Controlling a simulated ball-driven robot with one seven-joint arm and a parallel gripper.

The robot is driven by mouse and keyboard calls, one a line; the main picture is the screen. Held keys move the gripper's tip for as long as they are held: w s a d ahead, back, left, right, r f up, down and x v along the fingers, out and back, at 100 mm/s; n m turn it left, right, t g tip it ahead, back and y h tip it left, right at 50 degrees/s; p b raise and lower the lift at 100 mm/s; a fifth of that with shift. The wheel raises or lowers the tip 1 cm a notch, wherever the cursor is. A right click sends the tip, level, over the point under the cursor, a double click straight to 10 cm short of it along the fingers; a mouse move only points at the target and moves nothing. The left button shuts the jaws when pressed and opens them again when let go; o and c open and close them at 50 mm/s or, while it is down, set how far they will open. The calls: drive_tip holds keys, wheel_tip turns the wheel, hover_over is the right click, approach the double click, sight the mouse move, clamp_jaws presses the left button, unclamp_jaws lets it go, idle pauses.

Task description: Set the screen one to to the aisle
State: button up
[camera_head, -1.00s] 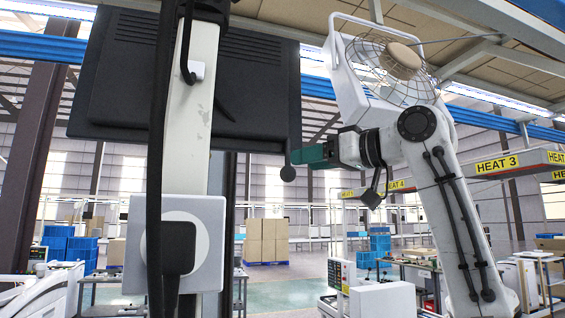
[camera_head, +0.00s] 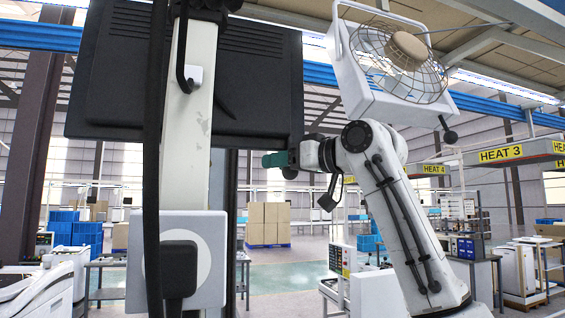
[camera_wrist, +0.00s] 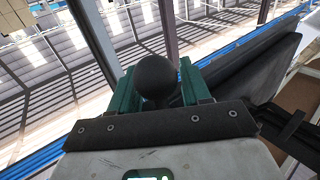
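The screen (camera_head: 245,90) is a black monitor seen from behind, mounted at the white post (camera_head: 198,125). A dark ball knob (camera_head: 289,173) hangs at its lower right corner. My gripper (camera_head: 272,160), with green fingers, is at this knob and partly overlaps it in the head view. In the wrist view the ball knob (camera_wrist: 157,76) sits between the two spread fingers of my gripper (camera_wrist: 157,85). I cannot tell whether the fingers touch it. The screen's dark edge (camera_wrist: 250,65) runs off to the right there.
A white caged fan (camera_head: 400,65) with its own ball knob (camera_head: 450,137) is above and right of my arm. A black cable (camera_head: 152,170) hangs along the post. Cardboard boxes (camera_head: 268,223) and workbenches stand farther back.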

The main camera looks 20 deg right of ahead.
clamp_jaws()
drive_tip(key=shift+f, duration=0.2)
idle(0.3)
